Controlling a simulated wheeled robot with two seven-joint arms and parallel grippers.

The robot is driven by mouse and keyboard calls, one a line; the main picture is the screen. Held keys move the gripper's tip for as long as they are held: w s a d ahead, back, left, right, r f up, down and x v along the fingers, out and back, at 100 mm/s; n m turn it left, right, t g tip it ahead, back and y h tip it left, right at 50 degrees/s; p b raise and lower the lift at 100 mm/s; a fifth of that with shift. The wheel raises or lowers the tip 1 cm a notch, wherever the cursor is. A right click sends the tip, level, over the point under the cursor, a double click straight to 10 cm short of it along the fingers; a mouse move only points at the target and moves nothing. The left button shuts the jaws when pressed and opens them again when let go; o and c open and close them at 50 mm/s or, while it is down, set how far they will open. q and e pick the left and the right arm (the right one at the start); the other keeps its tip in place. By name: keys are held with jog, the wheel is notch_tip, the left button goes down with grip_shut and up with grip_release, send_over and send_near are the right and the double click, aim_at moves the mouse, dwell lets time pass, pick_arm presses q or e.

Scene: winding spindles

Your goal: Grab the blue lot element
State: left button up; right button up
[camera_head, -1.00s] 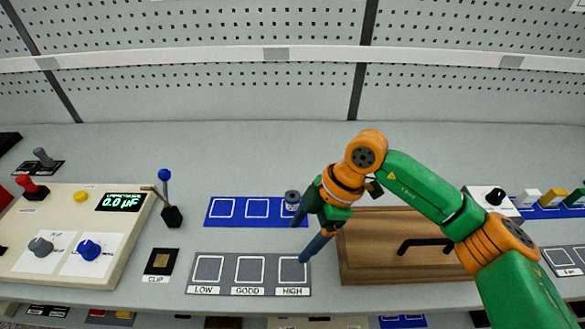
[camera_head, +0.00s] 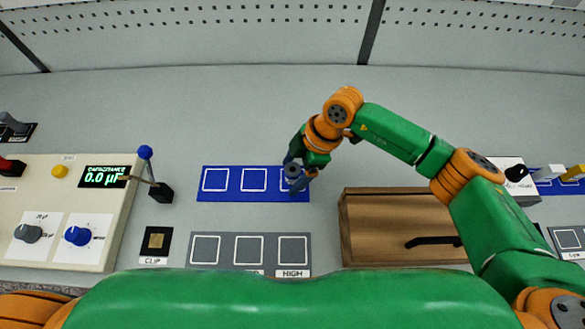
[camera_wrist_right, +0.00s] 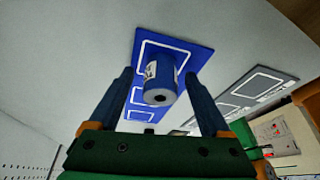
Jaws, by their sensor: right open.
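The blue lot element (camera_wrist_right: 158,84) is a small blue cylinder with a white label and a grey end with a dark hole. It stands on the rightmost white-outlined square of the blue mat (camera_head: 233,170). In the head view its grey top (camera_head: 292,170) shows between the fingers of my right gripper (camera_head: 296,176). In the right wrist view my right gripper (camera_wrist_right: 158,76) is open, one finger on each side of the element, with gaps between. My left gripper is not in view; a green arm link of mine crosses the bottom of the head view.
A grey mat (camera_head: 222,258) with squares lies in front of the blue mat. A wooden box (camera_head: 385,215) with a black handle is to the right. A capacitance meter (camera_head: 105,205), a blue-knobbed lever (camera_head: 146,153) and a clip pad (camera_head: 157,241) are to the left.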

jog(key=shift+s, duration=0.15)
jog(key=c, duration=1)
grip_shut()
